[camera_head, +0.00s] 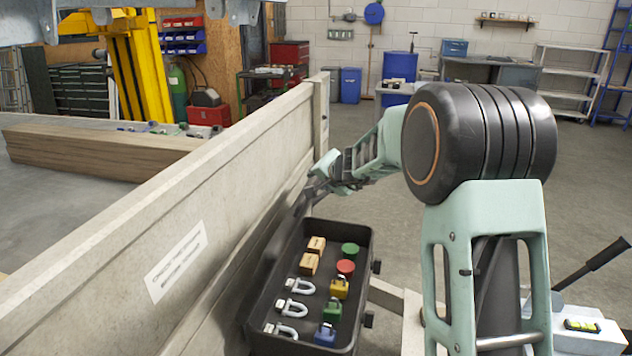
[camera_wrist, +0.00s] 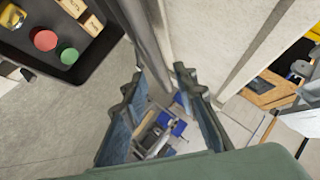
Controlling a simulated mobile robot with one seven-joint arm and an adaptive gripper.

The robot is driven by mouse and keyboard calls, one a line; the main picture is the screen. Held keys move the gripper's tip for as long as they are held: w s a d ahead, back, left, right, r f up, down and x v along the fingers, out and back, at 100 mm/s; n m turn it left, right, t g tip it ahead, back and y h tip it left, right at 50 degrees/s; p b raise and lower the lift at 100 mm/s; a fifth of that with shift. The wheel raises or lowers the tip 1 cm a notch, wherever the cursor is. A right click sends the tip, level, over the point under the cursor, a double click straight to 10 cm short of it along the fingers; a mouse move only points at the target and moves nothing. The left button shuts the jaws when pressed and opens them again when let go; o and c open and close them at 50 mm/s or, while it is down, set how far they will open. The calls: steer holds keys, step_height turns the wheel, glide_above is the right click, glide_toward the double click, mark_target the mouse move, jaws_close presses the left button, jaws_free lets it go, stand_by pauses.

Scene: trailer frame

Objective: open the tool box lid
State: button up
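The tool box (camera_head: 357,262) is a dark open-topped box beside the trailer's side board. Its inside shows, with wooden blocks, coloured discs, padlocks and shackles in it; part of it is at the upper left of the wrist view (camera_wrist: 88,62). My gripper (camera_head: 318,188) is at the box's far end, close to the board. In the wrist view my gripper (camera_wrist: 165,92) has its fingers apart, with nothing clearly held. A long dark grey bar (camera_wrist: 146,38) runs towards the fingers; I cannot tell whether they touch it.
The pale trailer side board (camera_head: 235,185) stands close along the box's left side. Timber planks (camera_head: 95,150) lie on the bed behind it. A white surface with a dark lever (camera_head: 595,262) is at the lower right. The floor beyond the arm is mostly clear.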

steer(key=v, duration=0.6)
steer(key=shift+s+r, duration=0.15)
steer(key=shift+s, duration=0.15)
steer(key=shift+d, duration=0.1)
